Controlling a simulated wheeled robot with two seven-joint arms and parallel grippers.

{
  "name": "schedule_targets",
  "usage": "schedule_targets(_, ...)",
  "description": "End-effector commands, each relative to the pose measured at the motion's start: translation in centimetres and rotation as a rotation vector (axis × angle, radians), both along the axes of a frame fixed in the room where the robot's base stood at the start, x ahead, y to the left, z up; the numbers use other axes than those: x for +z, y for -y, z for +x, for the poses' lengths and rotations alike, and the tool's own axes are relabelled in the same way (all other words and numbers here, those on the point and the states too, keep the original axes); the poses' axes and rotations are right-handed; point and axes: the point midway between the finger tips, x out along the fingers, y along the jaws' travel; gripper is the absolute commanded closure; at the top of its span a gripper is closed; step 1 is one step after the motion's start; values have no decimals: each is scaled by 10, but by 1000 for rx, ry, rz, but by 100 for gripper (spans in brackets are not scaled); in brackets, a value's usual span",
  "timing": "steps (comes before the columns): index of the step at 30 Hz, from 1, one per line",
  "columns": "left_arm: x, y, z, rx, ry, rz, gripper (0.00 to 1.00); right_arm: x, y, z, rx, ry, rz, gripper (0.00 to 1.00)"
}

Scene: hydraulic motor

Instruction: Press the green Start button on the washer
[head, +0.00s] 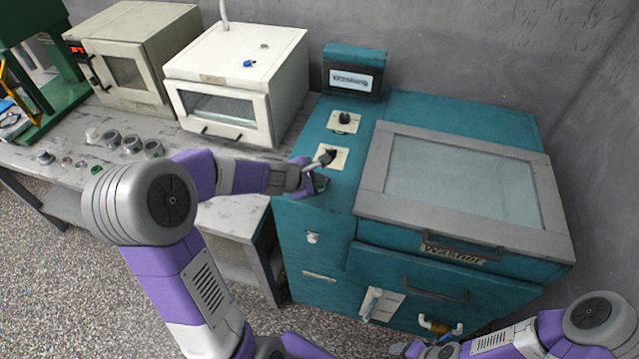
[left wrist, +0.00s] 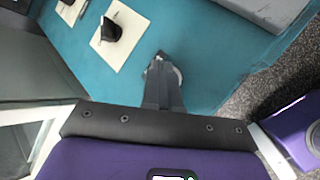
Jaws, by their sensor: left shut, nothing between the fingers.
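The teal washer (head: 300,222) stands on the right, with a grey-framed glass lid and a "Washer" label. My left gripper (head: 318,184) is over the left part of its top, just in front of a dark knob on a cream plate (head: 333,165). A small greenish spot, likely the Start button (head: 322,183), shows at the fingertips. In the left wrist view my left gripper (left wrist: 160,64) is shut and empty, partly covering a round grey rim (left wrist: 178,77); no green shows there, and contact cannot be told. My right gripper (head: 405,348) is low at the bottom edge, its fingers unclear.
A second knob (head: 344,119) and a teal box with a white label (head: 352,72) are farther back on the washer. A white oven-like box (head: 240,75) and a beige one (head: 140,50) stand on the grey bench to the left, with several small round parts in front.

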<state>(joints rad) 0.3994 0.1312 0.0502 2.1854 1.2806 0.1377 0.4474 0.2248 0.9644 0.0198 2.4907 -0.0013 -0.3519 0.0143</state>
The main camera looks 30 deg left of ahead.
Motion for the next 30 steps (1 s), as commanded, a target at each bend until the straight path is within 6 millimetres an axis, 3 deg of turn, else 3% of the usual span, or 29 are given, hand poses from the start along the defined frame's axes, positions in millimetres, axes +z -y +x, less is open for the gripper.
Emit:
schedule_targets(12,16,0,0,-1,-1,1,100,15,0,0,0,0,0,36)
schedule_targets(23,16,0,0,0,-1,0,100,15,0,0,0,0,0,36)
schedule_targets(30,35,0,0,0,0,0,100,34,0,0,0,0,0,36)
